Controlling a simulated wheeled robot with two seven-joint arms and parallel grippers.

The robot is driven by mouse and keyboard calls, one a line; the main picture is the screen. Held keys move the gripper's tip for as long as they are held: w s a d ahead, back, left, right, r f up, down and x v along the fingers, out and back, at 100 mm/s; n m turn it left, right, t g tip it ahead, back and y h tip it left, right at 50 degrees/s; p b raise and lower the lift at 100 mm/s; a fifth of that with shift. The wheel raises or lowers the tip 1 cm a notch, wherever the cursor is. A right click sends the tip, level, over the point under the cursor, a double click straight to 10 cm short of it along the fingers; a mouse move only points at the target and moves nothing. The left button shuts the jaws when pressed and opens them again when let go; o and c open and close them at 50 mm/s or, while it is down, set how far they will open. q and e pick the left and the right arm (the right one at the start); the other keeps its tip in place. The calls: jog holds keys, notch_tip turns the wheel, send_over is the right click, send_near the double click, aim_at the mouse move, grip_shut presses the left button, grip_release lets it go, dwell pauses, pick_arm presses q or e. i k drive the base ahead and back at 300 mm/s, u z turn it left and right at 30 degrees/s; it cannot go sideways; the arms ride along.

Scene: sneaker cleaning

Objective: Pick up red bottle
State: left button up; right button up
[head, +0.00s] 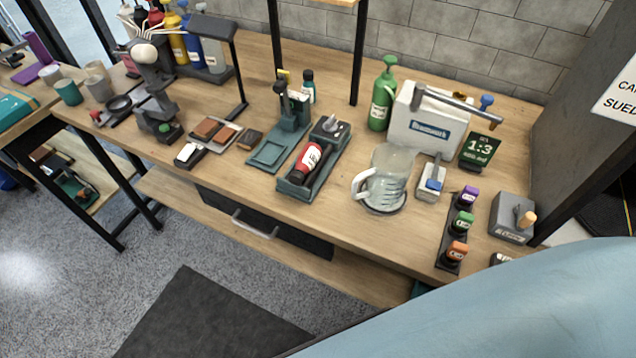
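A red bottle (308,159) with a white label and dark ends lies tilted in a teal tray (291,190) near the front middle of the wooden workbench (225,182). Another red container (155,17) stands upright in the row of bottles at the back left, partly hidden by a lamp-like stand. Neither of my grippers shows in the head view.
Left of the tray are a teal stand (268,152) and brown blocks (207,128). Right of it are a clear jug (388,180), a green bottle (381,100), a white case (425,125) and small capped bottles (463,222). A drawer handle (255,226) sticks out below.

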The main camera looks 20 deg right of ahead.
aim_at(309, 156)
jog(key=u, duration=1.3)
jog(key=i, duration=2)
jog(key=z, duration=3.1)
